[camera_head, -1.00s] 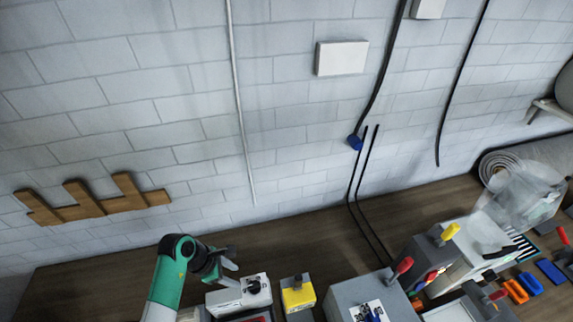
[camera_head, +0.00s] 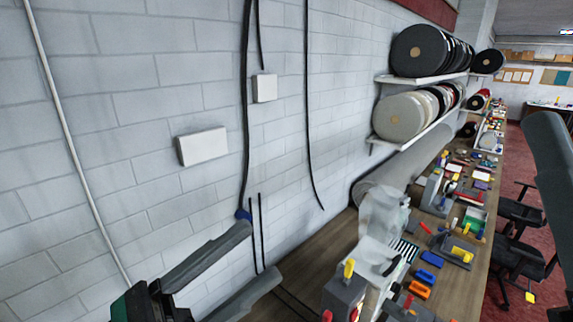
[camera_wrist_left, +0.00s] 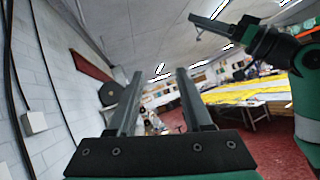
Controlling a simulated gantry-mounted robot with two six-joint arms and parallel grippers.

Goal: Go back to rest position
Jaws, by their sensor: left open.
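My left gripper (camera_head: 262,250) is raised in front of the white block wall, at the lower left of the head view. Its two dark grey fingers are spread apart with nothing between them. In the left wrist view its fingers (camera_wrist_left: 158,78) also stand apart and empty, pointing out into the room. My right arm, green and dark grey, shows at the right of the left wrist view, with its gripper (camera_wrist_left: 225,22) raised near the ceiling. Its jaw opening is not clear. A grey part at the right edge of the head view is cut off.
A long wooden workbench (camera_head: 330,245) runs along the wall, crowded with tools, bins and small machines. Shelves hold black rolls (camera_head: 420,50) and pale rolls (camera_head: 400,115). Black chairs (camera_head: 518,255) stand on the red floor. The air around my left gripper looks clear.

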